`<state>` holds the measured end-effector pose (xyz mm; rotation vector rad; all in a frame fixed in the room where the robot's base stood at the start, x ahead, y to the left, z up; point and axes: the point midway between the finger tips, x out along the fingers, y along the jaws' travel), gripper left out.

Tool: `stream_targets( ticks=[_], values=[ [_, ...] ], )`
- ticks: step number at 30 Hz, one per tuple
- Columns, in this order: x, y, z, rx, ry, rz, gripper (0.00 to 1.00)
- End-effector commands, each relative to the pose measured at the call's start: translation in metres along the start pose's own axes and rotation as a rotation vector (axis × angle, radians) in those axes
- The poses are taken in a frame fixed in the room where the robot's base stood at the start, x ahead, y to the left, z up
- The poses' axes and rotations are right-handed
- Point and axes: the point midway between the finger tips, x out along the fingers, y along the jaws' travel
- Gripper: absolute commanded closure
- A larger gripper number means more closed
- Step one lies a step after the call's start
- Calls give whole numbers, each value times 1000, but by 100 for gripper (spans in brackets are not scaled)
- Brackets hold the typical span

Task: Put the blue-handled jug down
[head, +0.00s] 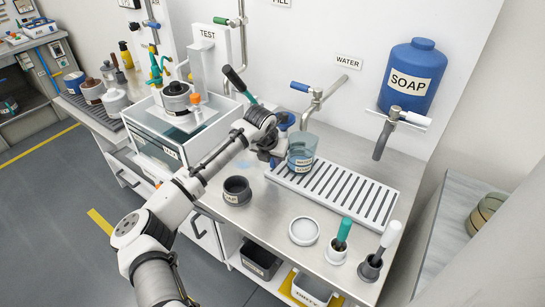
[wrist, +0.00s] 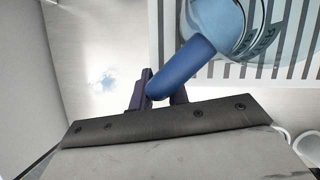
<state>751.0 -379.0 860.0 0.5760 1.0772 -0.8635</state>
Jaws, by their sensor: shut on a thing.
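The blue-handled jug (head: 301,150) is clear and bluish with a printed label. It is upright at the left end of the white slotted drain grate (head: 345,195), below the water tap. I cannot tell whether its base touches the grate. My gripper (head: 279,152) is at the jug's left side, shut on its blue handle. In the wrist view, the handle (wrist: 184,66) runs down from the jug (wrist: 222,22) to between the dark fingers of my gripper (wrist: 161,92). The slots show behind the jug.
The water tap (head: 312,97) and soap dispenser (head: 411,78) are on the wall. A dark soap cup (head: 237,190), white dish (head: 303,231) and two brushes in holders (head: 340,243) (head: 378,258) stand along the counter's front. The grate right of the jug is bare. A glass tank (head: 170,140) stands left.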

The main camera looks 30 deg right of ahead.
Motion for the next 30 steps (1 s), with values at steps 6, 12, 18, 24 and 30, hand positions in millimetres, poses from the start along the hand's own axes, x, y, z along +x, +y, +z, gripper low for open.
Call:
stream_targets(
  ticks=[6, 12, 18, 24, 30],
  values=[
    [1, 0, 0, 0, 0, 0, 62],
    [0, 0, 0, 0, 0, 0, 62],
    [-10, 1, 0, 0, -1, 1, 62],
    [-49, 0, 1, 2, -4, 2, 62],
    [-90, 0, 0, 0, -3, 2, 62]
  ],
)
